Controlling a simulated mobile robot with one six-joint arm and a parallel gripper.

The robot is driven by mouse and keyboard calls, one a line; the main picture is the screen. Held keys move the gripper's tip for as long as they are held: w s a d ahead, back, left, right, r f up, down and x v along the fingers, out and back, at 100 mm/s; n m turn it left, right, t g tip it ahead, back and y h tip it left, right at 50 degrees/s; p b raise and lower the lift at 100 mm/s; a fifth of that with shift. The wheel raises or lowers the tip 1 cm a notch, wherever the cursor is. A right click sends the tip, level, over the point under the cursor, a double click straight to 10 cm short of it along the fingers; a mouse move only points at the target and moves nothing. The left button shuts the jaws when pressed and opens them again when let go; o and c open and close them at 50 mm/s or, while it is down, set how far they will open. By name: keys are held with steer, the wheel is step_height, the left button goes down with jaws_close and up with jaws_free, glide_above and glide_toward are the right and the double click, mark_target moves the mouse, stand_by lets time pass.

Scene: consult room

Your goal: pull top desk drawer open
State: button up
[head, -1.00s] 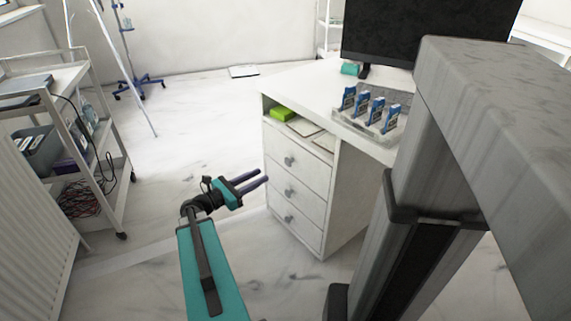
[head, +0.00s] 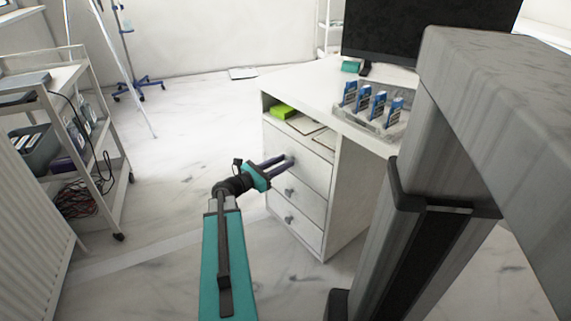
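The white desk (head: 345,155) has a column of three drawers under an open shelf. The top drawer (head: 312,170) is shut, its front flush with the others. My gripper (head: 288,159) reaches in from the left, with its two dark fingers at the top drawer's knob. The fingers look parted, with a gap between them. The knob is mostly hidden by the fingertips, so I cannot tell whether they touch it. The middle drawer (head: 306,203) and bottom drawer (head: 300,226) are shut too, with their knobs in view.
A monitor (head: 425,35) and a rack of blue-and-white boxes (head: 372,115) stand on the desk. A white trolley (head: 100,130) stands at left. The floor before the drawers is clear.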

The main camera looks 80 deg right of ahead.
steer(key=shift+s+d, duration=0.5)
steer(key=shift+d, duration=0.05)
jaws_close()
steer(key=shift+a, duration=0.1)
